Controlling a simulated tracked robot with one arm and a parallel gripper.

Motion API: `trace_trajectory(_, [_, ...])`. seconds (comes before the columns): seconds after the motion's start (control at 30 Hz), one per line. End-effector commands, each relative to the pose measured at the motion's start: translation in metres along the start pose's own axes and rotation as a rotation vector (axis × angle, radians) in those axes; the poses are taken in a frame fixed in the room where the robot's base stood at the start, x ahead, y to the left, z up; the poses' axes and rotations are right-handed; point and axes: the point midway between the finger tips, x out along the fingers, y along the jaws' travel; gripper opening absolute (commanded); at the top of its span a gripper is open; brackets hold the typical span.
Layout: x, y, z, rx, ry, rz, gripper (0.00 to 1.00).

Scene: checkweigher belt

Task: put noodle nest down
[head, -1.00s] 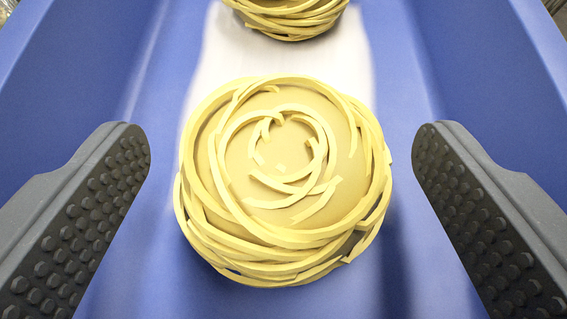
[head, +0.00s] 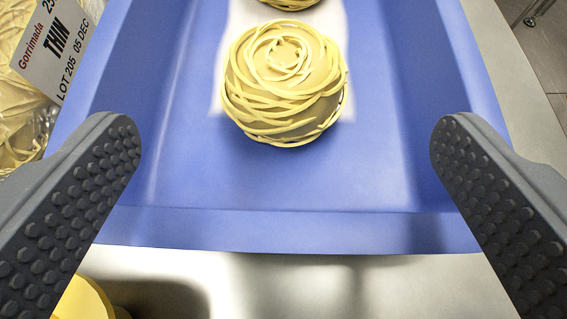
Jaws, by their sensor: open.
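A pale yellow noodle nest (head: 284,84) sits in a blue tray (head: 300,226), on or at the near end of a white strip on the tray's floor. My gripper (head: 285,140) is open and empty. Its two dark grey studded fingers stand wide apart at the left and right, nearer to me than the nest and not touching it. A second noodle nest (head: 291,3) lies behind the first, mostly cut off by the top edge.
The near part of the tray floor is bare. A shiny metal surface (head: 280,285) lies in front of the tray. A yellow object (head: 84,300) shows at the bottom left.

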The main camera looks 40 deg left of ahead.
Motion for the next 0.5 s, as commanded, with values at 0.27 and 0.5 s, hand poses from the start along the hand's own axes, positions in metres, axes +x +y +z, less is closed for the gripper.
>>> trace_trajectory(0.27, [-0.037,0.001,-0.002,-0.003,0.001,0.003,0.89])
trace_trajectory(0.5, [-0.043,-0.001,-0.002,-0.002,0.003,-0.001,0.89])
